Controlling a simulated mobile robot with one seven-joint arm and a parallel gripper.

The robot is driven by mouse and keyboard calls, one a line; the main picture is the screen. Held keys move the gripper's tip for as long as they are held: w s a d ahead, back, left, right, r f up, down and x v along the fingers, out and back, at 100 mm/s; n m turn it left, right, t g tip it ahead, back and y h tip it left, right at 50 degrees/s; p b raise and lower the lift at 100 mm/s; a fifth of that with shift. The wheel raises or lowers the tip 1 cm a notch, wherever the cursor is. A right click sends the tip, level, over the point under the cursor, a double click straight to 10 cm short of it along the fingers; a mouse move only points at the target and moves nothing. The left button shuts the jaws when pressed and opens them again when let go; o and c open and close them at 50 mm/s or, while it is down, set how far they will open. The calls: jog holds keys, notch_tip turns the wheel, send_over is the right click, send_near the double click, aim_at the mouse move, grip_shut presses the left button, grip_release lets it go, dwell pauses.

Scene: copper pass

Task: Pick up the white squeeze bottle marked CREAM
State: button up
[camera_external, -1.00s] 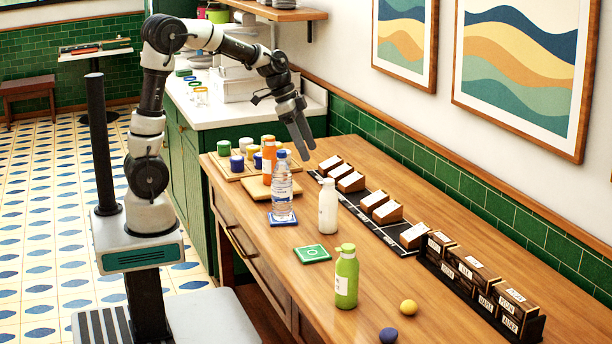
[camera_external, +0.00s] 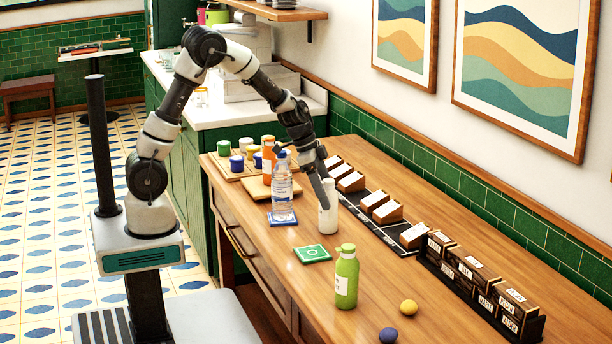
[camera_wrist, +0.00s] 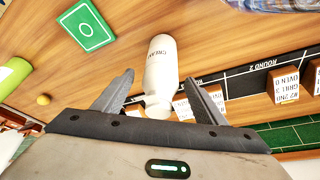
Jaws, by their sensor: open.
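The white squeeze bottle (camera_external: 328,214) stands upright on the wooden counter, its top partly hidden by my gripper in the external view. In the wrist view the white bottle (camera_wrist: 161,72) shows the word CREAM on its side, with its narrower end between my fingers. My gripper (camera_external: 324,194) reaches down at a slant to the bottle's upper part. In the wrist view my gripper (camera_wrist: 158,88) is open, one finger on each side of the bottle, with gaps visible on both sides. I cannot tell from the external view whether a finger touches it.
A clear water bottle (camera_external: 282,190) stands on a blue coaster just left of the white bottle. A green bottle (camera_external: 346,278) and a green coaster (camera_external: 312,254) are nearer the front. Small boxes (camera_external: 388,212) on a black strip line the right side. A yellow ball (camera_external: 408,307) lies in front.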

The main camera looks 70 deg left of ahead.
jog(key=shift+x, duration=0.9)
jog(key=shift+c, duration=0.2)
